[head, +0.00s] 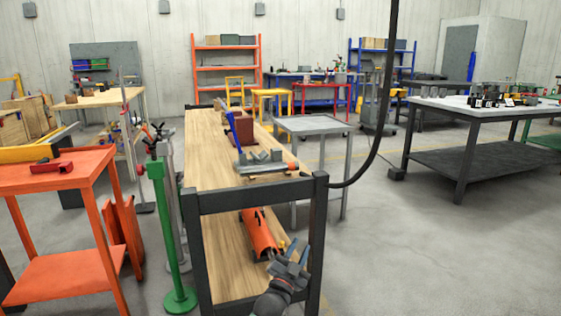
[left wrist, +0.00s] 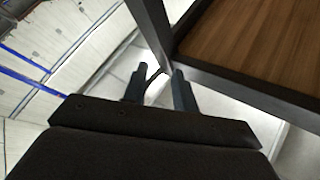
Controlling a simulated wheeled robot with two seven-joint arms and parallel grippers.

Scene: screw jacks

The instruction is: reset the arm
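My left gripper (head: 294,252) is low in the middle of the head view, in front of the black-framed near end of a long cart with wooden shelves (head: 208,146). Its fingers look spread and nothing shows between them. In the left wrist view, the two dark fingers of the left gripper (left wrist: 158,72) stand apart with an empty gap. A dark frame post and the edge of a wooden shelf (left wrist: 255,45) lie just beyond and to the right of them. Whether the gripper touches the frame I cannot tell. My right gripper is not in view.
An orange cylinder (head: 258,234) lies on the cart's lower shelf. A green stand (head: 172,230) and an orange table (head: 75,172) stand left of the cart. A grey-topped workbench (head: 440,108) is at the right. The floor (head: 420,250) between is clear.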

